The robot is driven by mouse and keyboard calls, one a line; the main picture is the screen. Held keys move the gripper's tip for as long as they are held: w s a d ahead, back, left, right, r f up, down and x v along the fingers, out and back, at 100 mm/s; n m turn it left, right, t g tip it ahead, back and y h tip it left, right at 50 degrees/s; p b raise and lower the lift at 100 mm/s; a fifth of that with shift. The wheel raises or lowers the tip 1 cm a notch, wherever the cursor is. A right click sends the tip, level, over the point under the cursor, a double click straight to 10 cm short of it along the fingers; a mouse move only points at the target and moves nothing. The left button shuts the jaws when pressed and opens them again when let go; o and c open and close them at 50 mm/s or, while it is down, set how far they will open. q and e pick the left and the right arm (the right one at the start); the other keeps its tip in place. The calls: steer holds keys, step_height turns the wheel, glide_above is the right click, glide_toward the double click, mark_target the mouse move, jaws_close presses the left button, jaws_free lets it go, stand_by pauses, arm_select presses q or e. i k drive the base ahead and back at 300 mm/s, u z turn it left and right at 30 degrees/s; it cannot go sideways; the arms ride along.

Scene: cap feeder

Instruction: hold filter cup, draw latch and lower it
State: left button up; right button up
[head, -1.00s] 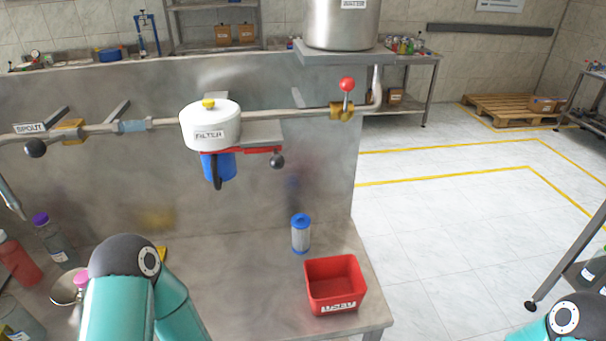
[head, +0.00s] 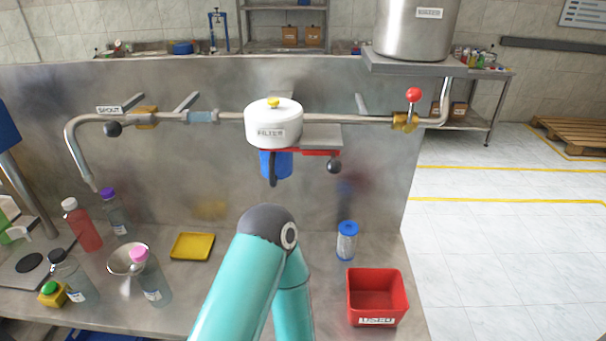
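The white filter head (head: 273,122) with a yellow knob on top sits on the pipe in front of the steel back panel. The blue filter cup (head: 277,164) hangs under it, with a dark handle at its front. A red latch bar (head: 321,152) with a black ball knob (head: 334,167) sticks out to the right beneath the head. One of my teal arms rises from the bottom centre, below the cup and apart from it in the picture. Neither gripper shows in the head view.
A blue-capped filter cartridge (head: 347,242) stands on the bench beside a red bin (head: 377,297). A yellow tray (head: 192,246), a funnel (head: 127,259) and several bottles stand at the left. A red-knobbed valve (head: 413,96) sits on the pipe at right, near the steel tank (head: 415,30).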

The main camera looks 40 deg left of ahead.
mark_target(335, 165)
steer(key=u, duration=0.15)
steer(key=k, duration=1.15)
steer(key=u, duration=0.6)
steer(key=i, duration=1)
steer(key=z, duration=0.05)
